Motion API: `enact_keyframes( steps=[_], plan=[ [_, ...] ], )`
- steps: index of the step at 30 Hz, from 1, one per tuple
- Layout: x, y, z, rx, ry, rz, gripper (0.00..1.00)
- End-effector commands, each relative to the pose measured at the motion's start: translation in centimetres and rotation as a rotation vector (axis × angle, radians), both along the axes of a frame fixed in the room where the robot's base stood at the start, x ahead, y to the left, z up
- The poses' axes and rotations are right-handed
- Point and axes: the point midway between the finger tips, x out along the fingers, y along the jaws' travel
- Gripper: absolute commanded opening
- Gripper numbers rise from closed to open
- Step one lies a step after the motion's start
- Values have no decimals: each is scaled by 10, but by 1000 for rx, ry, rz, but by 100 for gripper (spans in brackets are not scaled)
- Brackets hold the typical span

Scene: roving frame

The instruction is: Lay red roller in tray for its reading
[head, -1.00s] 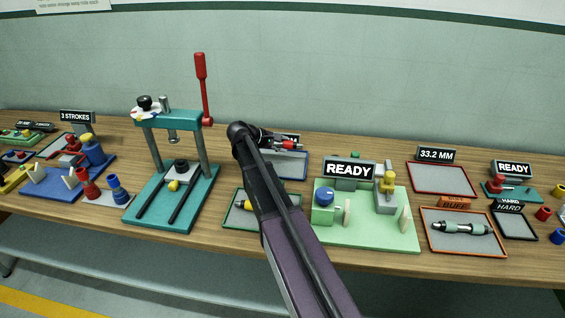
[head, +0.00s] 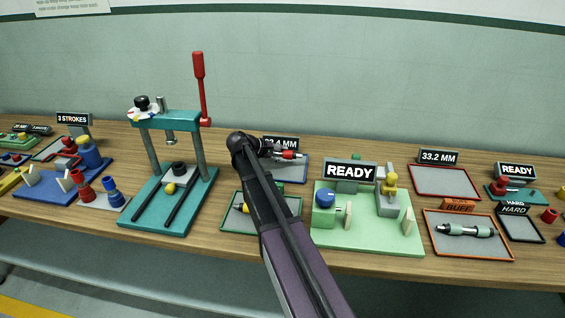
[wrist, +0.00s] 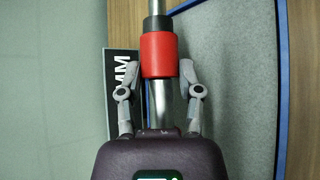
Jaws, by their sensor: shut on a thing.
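My gripper (wrist: 159,70) is shut on the red roller (wrist: 158,54), a red sleeve on a metal shaft with dark collars. In the head view the red roller (head: 287,154) shows at the end of my arm, in front of a partly hidden sign ending in ".4 MM" (head: 293,143). A grey tray with a blue rim (head: 305,170) lies just below it. In the wrist view this tray (wrist: 240,100) fills the area to the right of the roller. The roller looks held above the tray's sign-side edge; its exact height is unclear. A red-rimmed tray (head: 443,181) marked 33.2 MM is empty.
A teal press with a red lever (head: 199,85) stands left of my arm. A green-rimmed tray (head: 235,229) holds a yellow-and-dark piece, partly hidden by my arm. A pale green fixture (head: 365,238) marked READY is at the right. An orange-rimmed tray (head: 470,255) holds another roller.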

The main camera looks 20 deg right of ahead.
Motion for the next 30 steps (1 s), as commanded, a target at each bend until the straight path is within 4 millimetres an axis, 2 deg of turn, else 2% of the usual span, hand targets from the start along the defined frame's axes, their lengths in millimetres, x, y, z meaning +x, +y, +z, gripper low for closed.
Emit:
enact_keyframes(
  steps=[1,7,30],
  plan=[
    [0,0,-9,-1,0,1,0],
    [0,0,-22,-1,0,1,0],
    [0,1,-31,-1,1,1,0]
  ],
)
